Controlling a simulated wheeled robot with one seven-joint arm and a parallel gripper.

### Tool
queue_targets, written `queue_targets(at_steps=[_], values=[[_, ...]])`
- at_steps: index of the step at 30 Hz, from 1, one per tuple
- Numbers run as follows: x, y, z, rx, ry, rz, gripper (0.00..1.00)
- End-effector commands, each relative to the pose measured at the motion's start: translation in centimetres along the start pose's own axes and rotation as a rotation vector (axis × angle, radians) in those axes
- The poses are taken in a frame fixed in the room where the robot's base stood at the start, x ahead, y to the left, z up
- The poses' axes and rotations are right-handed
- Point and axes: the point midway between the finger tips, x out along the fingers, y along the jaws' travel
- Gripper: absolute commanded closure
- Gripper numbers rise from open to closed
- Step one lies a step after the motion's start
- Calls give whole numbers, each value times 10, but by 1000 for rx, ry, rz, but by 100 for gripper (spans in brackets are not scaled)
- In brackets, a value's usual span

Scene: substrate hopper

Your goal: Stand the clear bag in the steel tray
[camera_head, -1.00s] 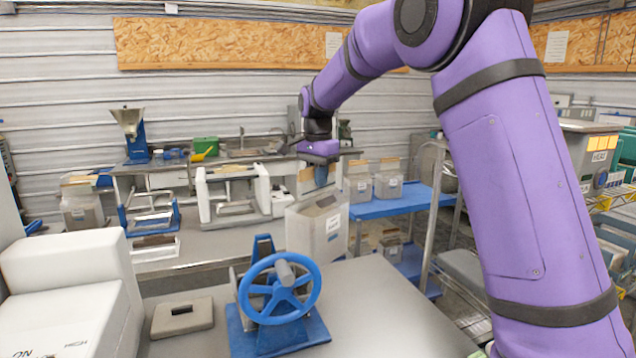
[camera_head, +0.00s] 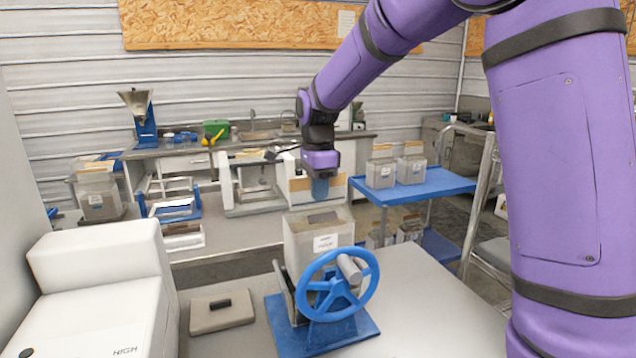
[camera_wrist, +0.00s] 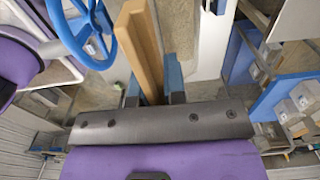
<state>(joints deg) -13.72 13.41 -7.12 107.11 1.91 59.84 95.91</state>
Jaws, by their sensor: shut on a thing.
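The clear bag (camera_head: 304,240) has a grey filling, a white label and a tan top strip. It hangs roughly upright below my gripper (camera_head: 320,190). In the wrist view, the blue fingers of my gripper (camera_wrist: 153,98) are shut on the tan strip (camera_wrist: 138,42). The bag is behind the blue handwheel in the head view, which hides its lower right part. I cannot tell whether its bottom touches anything. A shallow pale metal tray (camera_head: 184,241) lies on the back bench, left of the bag; I cannot be sure it is the steel tray.
The blue handwheel device (camera_head: 337,285) stands on the near bench, beside a grey plate with a black handle (camera_head: 222,312). A white machine (camera_head: 95,275) is at left. A blue shelf cart (camera_head: 430,188) with similar bags stands at right. The near bench's right side is clear.

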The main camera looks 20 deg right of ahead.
Motion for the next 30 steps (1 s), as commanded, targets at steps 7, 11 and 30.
queue_targets(at_steps=[7,11,30], values=[[15,-1,0,-1,-1,-2,100],[23,-1,0,-1,-1,-2,100],[63,-1,0,-2,-1,-3,100]])
